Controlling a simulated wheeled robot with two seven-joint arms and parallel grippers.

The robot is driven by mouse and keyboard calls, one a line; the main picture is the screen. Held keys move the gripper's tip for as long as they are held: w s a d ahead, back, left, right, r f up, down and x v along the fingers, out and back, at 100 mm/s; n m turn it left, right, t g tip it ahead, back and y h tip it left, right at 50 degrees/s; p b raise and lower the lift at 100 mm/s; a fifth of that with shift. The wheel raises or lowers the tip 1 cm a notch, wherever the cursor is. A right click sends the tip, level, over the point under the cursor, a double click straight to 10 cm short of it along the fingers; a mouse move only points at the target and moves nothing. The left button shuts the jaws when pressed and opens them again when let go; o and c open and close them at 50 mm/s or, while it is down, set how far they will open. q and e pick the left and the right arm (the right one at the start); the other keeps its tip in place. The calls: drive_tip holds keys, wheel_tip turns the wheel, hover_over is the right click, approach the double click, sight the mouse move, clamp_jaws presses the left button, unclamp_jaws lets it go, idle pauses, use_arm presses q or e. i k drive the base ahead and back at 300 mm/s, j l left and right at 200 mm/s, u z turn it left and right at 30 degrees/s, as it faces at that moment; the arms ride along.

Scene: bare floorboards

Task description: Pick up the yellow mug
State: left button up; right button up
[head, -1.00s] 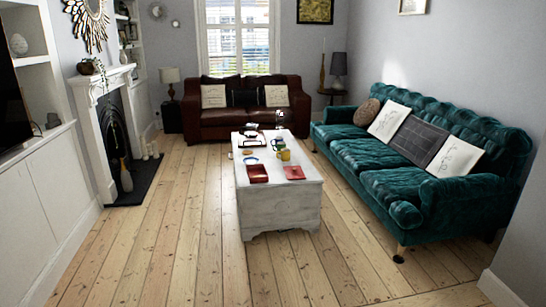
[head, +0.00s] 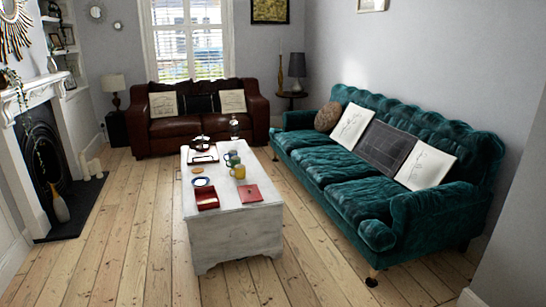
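The yellow mug (head: 238,171) stands upright on the white chest-like coffee table (head: 236,225) in the middle of the room. A dark green mug (head: 232,159) stands just behind it, and another mug seems to be partly hidden beside that one. A red flat book or box (head: 250,193) lies in front of the yellow mug. Neither of my grippers shows in the head view.
A dark red tray (head: 207,198) and a small blue-rimmed dish (head: 202,182) are on the table. The teal sofa (head: 340,178) stands to the right, the brown leather sofa (head: 200,122) behind, the fireplace (head: 45,160) left. Bare floorboards (head: 130,245) lie open in front and left.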

sight(238, 172)
drive_tip(key=i+z, duration=0.2)
drive_tip(key=i, duration=2.85)
drive_tip(key=i+u, duration=0.15)
drive_tip(key=i, duration=0.3)
drive_tip(key=i+l+u, duration=0.15)
drive_tip(key=i, duration=0.3)
